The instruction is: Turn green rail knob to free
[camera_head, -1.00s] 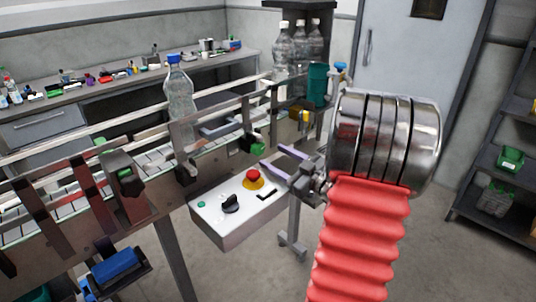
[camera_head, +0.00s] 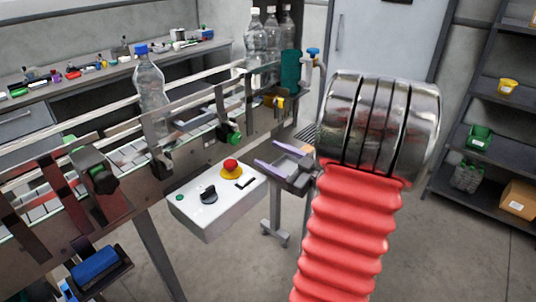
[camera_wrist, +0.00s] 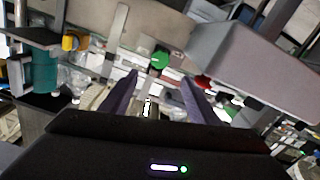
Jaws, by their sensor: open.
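The green rail knob (camera_head: 235,132) sits on a bracket on the near side of the conveyor rail, right of the bottle. In the wrist view the green knob (camera_wrist: 160,58) is ahead of the fingertips, roughly centred between them. My gripper (camera_head: 266,153) is open and empty, to the right of the knob and apart from it. Its two dark purple fingers also show in the wrist view (camera_wrist: 158,80). I cannot tell which way the knob is set.
A white control box (camera_head: 215,205) with a red stop button (camera_head: 231,166) hangs below the rail, close to my gripper. A clear bottle (camera_head: 151,88) stands on the conveyor. A yellow knob (camera_head: 280,102) and a teal cylinder (camera_head: 290,70) are further right. Shelves (camera_head: 480,140) stand far right.

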